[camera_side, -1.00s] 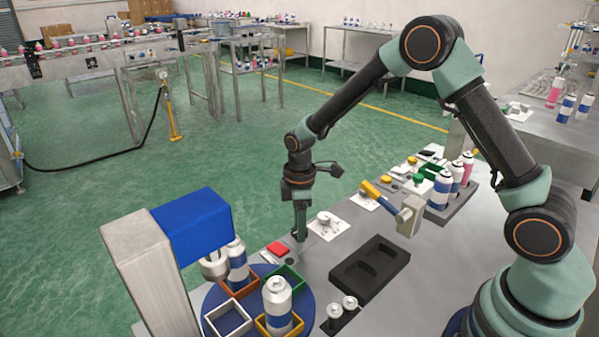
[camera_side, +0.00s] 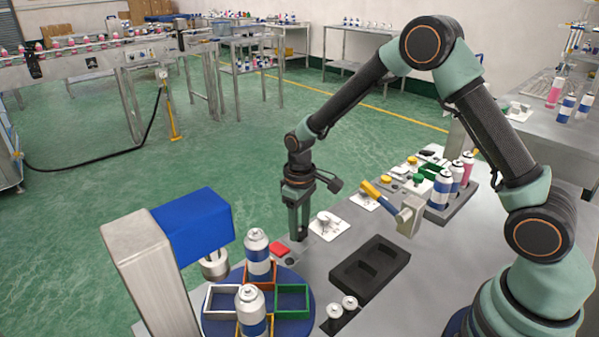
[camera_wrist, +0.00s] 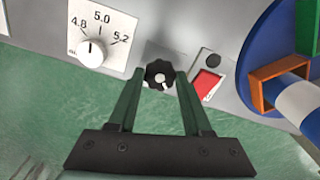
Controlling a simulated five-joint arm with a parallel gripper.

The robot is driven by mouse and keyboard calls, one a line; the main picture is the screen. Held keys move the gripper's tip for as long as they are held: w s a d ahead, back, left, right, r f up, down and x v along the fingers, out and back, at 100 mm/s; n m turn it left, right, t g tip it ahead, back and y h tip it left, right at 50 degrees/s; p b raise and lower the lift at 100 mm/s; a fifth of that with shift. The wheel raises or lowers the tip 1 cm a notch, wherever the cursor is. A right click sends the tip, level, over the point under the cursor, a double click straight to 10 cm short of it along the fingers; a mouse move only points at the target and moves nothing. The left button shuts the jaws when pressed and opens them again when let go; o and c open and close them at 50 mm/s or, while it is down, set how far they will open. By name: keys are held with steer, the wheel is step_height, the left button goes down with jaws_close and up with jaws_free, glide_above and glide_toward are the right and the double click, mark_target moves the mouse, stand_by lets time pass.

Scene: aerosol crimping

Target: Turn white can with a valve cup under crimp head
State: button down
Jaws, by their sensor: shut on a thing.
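A blue turntable (camera_side: 306,318) carries white, orange, green and yellow square frames. A white-and-blue can (camera_side: 257,243) stands upright in the orange frame (camera_side: 246,272), at the back. Another white-and-blue can (camera_side: 250,300) stands in the yellow frame at the front. The white frame (camera_side: 207,300) at left and the green frame (camera_side: 307,298) at right are empty. The silver crimp head (camera_side: 215,265) hangs under a blue block, left of the back can; no can is directly below it. My gripper (camera_wrist: 158,76) is shut on a black knob (camera_wrist: 159,72). I cannot tell which can has a valve cup.
A red button (camera_side: 279,249) is beside the knob, and a dial plate (camera_wrist: 103,32) lies on its other side.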

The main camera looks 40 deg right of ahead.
mark_target(300, 230)
steer(key=m, duration=0.4)
steer(key=shift+m, duration=0.4)
steer(key=shift+r+m, duration=0.1)
steer(key=shift+m, duration=2.4)
steer(key=shift+c, duration=1.7)
jaws_free()
step_height(300, 230, up, 12)
steer(key=shift+r, duration=0.1)
